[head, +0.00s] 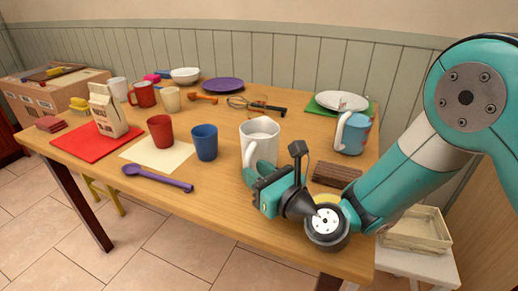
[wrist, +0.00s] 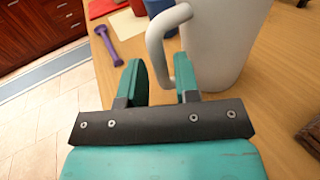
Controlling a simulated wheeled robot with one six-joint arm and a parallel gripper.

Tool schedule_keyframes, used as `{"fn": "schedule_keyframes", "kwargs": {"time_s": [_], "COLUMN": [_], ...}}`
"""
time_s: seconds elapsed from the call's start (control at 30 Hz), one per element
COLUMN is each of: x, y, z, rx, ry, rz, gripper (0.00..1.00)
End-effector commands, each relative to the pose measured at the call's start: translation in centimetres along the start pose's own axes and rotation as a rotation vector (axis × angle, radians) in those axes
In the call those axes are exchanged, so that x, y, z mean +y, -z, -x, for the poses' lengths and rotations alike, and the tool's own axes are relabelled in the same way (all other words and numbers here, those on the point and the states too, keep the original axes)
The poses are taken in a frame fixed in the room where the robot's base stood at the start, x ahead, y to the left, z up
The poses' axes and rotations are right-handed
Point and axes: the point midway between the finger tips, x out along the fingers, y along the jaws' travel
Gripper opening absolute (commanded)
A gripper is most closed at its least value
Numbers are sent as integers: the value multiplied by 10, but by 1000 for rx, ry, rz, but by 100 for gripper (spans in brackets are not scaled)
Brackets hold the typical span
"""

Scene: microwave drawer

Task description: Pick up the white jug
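The white jug (head: 260,135) stands upright on the wooden table near its front edge in the head view. In the wrist view the jug (wrist: 222,45) is close up, with its handle (wrist: 155,45) pointing left. My gripper (wrist: 160,80) is open, with one teal finger left of the handle and the other at its right, between handle and body. The lower part of the handle lies between the fingertips. I cannot tell whether a finger touches it. In the head view my gripper (head: 252,172) is at the jug's near side, partly covering the handle.
A blue cup (head: 204,142) and a red cup (head: 160,131) stand left of the jug. A purple spoon (head: 160,177) lies by the front edge. A brown block (head: 337,174) and a blue mug (head: 355,134) are on the right. Behind the jug lies a whisk (head: 250,103).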

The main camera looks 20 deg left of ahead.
Motion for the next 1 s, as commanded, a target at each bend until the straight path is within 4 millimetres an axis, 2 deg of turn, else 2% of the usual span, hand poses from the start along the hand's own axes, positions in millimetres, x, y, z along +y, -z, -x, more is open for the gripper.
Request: {"fn": "schedule_keyframes", "kwargs": {"time_s": [0.3, 0.63, 0.77, 1.0], "x": [2, 1, 1, 1], "y": [3, 6, 6, 4], "z": [-39, -45, -45, -45], "rx": [0, 0, 0, -4], "ry": [-2, 1, 1, 1], "rz": [1, 0, 0, 1], "gripper": [29, 29, 0, 0]}}
